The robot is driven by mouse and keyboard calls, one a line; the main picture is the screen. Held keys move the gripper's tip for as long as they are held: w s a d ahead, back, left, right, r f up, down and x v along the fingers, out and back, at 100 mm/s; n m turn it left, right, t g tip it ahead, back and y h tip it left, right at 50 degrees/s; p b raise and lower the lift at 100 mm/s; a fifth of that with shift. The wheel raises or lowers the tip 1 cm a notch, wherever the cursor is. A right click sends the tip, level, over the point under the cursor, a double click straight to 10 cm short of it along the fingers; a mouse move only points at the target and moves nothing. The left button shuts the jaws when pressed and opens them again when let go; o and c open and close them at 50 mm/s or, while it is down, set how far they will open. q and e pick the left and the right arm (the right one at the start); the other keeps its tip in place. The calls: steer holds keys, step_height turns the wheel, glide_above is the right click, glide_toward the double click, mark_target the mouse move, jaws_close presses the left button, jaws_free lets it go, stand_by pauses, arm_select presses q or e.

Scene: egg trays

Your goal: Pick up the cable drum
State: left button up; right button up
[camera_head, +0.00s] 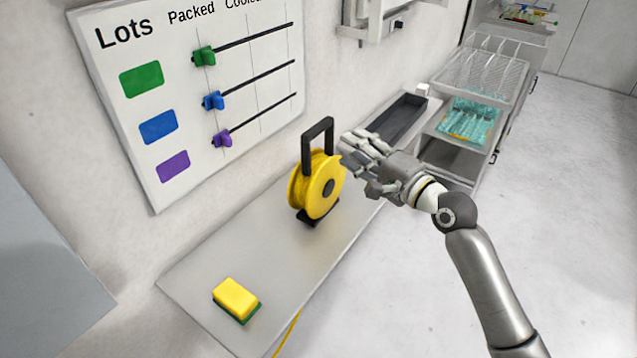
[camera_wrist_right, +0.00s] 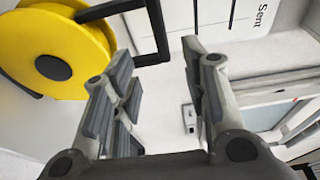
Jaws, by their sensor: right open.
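The cable drum (camera_head: 310,187) is yellow with a black hub, a black foot and a tall black handle. It stands upright on the grey shelf (camera_head: 240,245) in the head view. In the right wrist view the drum (camera_wrist_right: 25,40) fills the upper left, with its black handle (camera_wrist_right: 150,25) reaching toward the fingers. My right gripper (camera_head: 352,152) is open and empty, just right of the drum's handle, and seems apart from it. It also shows in the right wrist view (camera_wrist_right: 160,95), with a clear gap between the fingers. My left gripper is not in view.
A yellow and green sponge (camera_head: 236,299) lies near the shelf's front end. A dark tray (camera_head: 398,120) sits behind my right gripper. Wire baskets (camera_head: 480,72) stand at the back right. A lots board (camera_head: 190,90) hangs on the wall behind the drum.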

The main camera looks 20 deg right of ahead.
mark_target(324, 128)
steer(key=p+x, duration=0.1)
steer(key=x, duration=0.4)
steer(key=shift+w+a+r, duration=0.15)
steer(key=shift+w+a, duration=0.05)
steer(key=shift+w, duration=0.25)
steer(key=shift+p+x, duration=0.85)
steer(key=shift+x, duration=1.4)
steer(key=shift+s, duration=0.1)
jaws_close()
steer(key=shift+r, duration=0.1)
